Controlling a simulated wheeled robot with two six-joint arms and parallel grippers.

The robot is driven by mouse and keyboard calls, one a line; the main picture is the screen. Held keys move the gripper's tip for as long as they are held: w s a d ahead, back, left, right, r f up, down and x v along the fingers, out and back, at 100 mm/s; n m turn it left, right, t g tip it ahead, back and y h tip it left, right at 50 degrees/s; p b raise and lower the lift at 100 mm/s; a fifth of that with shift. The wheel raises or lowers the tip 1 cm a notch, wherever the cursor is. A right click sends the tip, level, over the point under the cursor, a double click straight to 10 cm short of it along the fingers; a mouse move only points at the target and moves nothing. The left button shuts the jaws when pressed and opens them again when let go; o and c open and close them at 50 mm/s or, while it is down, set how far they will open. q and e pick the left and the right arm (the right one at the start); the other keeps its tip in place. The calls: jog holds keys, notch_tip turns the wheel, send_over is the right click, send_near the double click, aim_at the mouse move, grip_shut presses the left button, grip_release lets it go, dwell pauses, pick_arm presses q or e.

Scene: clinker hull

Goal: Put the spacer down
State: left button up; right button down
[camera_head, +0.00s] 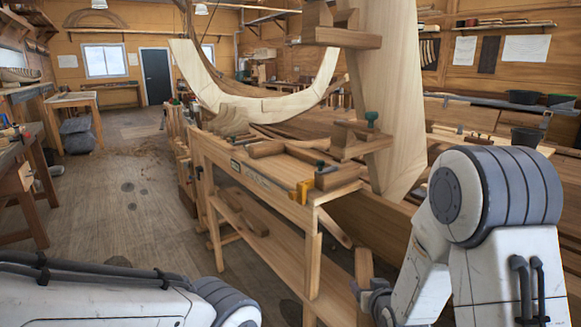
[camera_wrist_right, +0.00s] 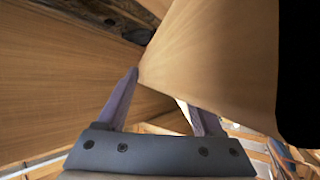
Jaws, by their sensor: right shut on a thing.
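My right gripper (camera_head: 371,290) is low at the right of the head view, by the near end of the workbench. It is shut on a light wooden piece, which I take to be the spacer (camera_head: 363,265), standing roughly upright above the jaws. In the right wrist view the two fingers of the right gripper (camera_wrist_right: 165,92) sit either side of the broad, pale spacer (camera_wrist_right: 215,60). The spacer's lower end is hidden. My left arm crosses the bottom left of the head view, and its gripper is out of the picture.
A tall timber stem (camera_head: 398,110) and curved hull frame rise behind. Open floor (camera_head: 135,210) lies left of the bench.

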aim_at(366, 285)
notch_tip(366, 285, up, 13)
jog(key=p, duration=1.1)
jog(key=shift+r, duration=0.15)
